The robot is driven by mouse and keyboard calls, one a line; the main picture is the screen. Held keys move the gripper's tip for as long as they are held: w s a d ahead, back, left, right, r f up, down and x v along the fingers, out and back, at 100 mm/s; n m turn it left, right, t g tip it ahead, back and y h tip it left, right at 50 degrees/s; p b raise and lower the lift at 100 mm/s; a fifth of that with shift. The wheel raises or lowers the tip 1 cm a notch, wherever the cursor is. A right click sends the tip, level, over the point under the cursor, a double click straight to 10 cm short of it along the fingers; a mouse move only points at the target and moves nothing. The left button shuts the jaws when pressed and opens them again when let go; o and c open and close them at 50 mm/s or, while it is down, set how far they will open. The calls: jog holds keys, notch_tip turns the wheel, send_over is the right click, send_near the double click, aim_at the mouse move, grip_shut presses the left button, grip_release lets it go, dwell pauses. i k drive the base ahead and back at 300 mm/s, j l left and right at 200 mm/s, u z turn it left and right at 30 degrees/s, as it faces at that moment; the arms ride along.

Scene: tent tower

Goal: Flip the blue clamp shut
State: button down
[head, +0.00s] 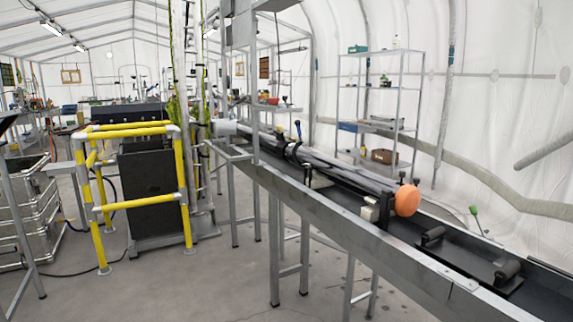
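A small clamp lever with a blue tip (298,126) stands upright at the far part of the long rail bench, beside dark clamp parts on a long grey tube (345,175). It is small in the head view, and the clamp's jaw is too small to make out. My gripper is not in view.
The long metal bench (330,212) runs from the centre to the lower right. An orange round end (407,200) caps the tube. A green-tipped lever (474,211) stands behind the bench. Yellow railings (137,204) stand left. Grey floor lies open in front.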

aim_at(297, 123)
jog(key=i, duration=0.55)
jog(key=i+j+z, duration=0.3)
jog(key=i+j, duration=1.6)
